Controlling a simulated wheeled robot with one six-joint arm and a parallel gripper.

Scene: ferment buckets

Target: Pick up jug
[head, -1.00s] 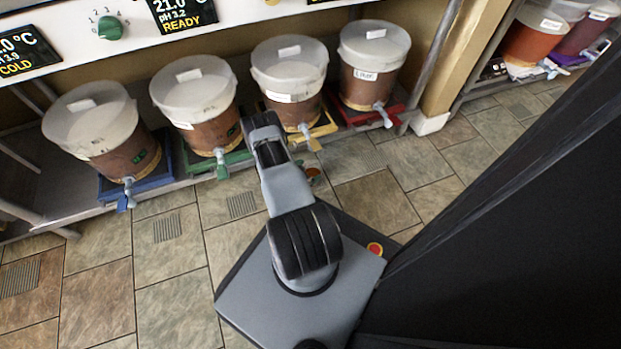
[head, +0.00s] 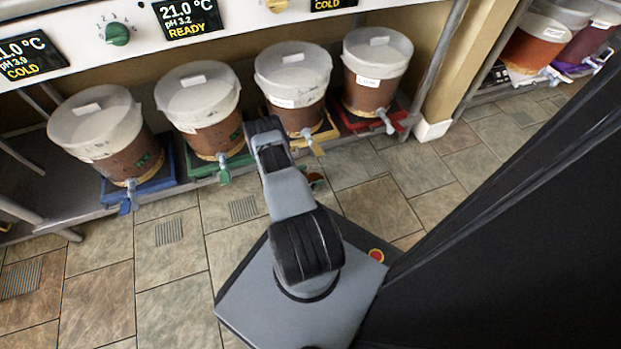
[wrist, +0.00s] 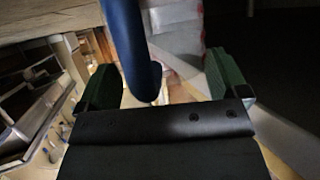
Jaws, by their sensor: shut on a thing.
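In the wrist view a blue curved bar, which looks like the handle of the jug (wrist: 143,50), runs down between the two green fingers of my gripper (wrist: 165,82). My gripper is shut on the jug, though the contact itself is hard to make out. Pale and brownish surfaces behind the bar are too dim to tell apart. In the head view my arm hides the gripper. A small orange-brown patch beside the arm may be part of the jug, but I cannot be sure.
Lidded buckets with taps stand on a low shelf: on a blue tray (head: 152,185), a green tray (head: 235,163), a yellow tray (head: 326,133) and a red tray (head: 385,125). More buckets (head: 535,42) stand at the right. The tiled floor (head: 175,290) is clear at left.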

